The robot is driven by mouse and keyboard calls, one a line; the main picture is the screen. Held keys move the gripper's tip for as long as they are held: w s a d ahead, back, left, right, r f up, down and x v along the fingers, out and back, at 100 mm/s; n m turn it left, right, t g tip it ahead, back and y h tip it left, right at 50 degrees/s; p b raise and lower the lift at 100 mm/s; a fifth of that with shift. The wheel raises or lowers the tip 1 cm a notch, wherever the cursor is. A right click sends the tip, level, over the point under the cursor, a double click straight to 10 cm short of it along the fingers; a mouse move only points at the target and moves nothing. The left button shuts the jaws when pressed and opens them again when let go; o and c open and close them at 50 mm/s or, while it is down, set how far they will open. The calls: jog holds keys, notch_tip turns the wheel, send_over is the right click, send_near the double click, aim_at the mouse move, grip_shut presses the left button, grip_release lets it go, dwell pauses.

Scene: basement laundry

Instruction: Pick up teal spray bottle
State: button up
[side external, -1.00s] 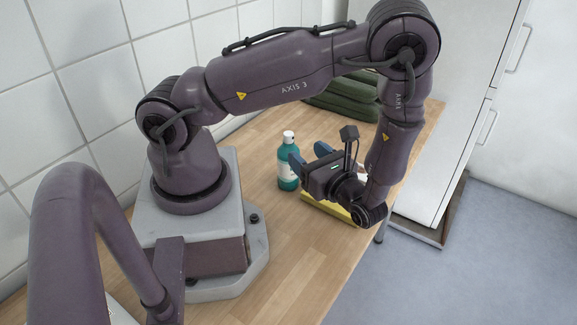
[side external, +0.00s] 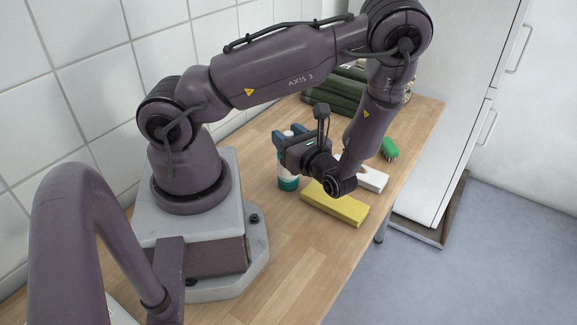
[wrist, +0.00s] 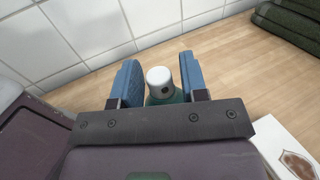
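The teal spray bottle (side external: 288,183) stands upright on the wooden table. In the side view my gripper hides its middle, leaving the teal base and part of the white top visible. In the wrist view its white cap (wrist: 160,76) and a bit of teal body show between my two blue fingers. My gripper (side external: 288,137) is open around the upper part of the bottle. The lower bottle is hidden there by the gripper body.
A yellow block (side external: 335,204) lies just right of the bottle, with a white item (side external: 373,179) behind it. A green brush (side external: 389,149) is near the right table edge. Dark green folded cloths (side external: 335,97) lie at the back.

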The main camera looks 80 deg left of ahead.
grip_shut()
